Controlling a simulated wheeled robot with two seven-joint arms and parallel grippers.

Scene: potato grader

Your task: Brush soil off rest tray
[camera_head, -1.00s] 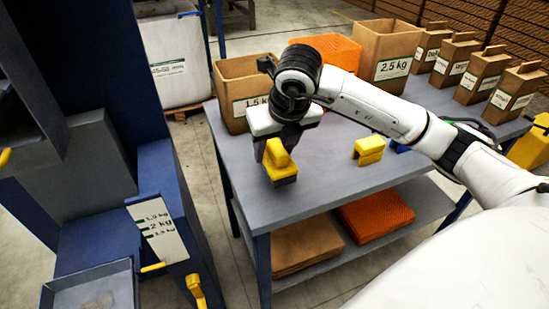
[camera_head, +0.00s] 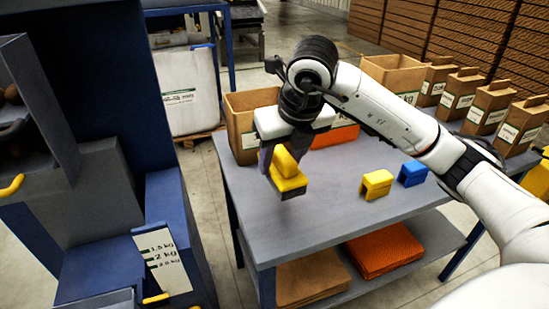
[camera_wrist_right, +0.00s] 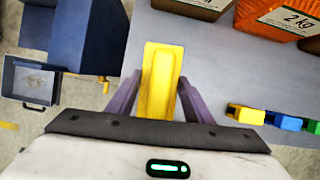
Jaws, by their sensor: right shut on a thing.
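My right gripper (camera_head: 284,166) is shut on a yellow brush (camera_head: 290,184) with a dark bristle underside. It holds the brush above the left part of the grey table. In the right wrist view the brush (camera_wrist_right: 160,78) sits between the purple fingers of the gripper (camera_wrist_right: 158,98). The rest tray (camera_wrist_right: 33,62), grey with a brownish soil patch on its floor, shows at the left of that view, well away from the brush. In the head view only a bit of its rim shows at the bottom left. My left gripper is not in view.
The grey table (camera_head: 335,225) carries a yellow block (camera_head: 376,184), a blue block (camera_head: 412,173) and a cardboard box (camera_head: 246,130). Paper bags (camera_head: 489,102) line its far right. A blue machine with a weight label (camera_head: 162,262) stands left, across a floor gap.

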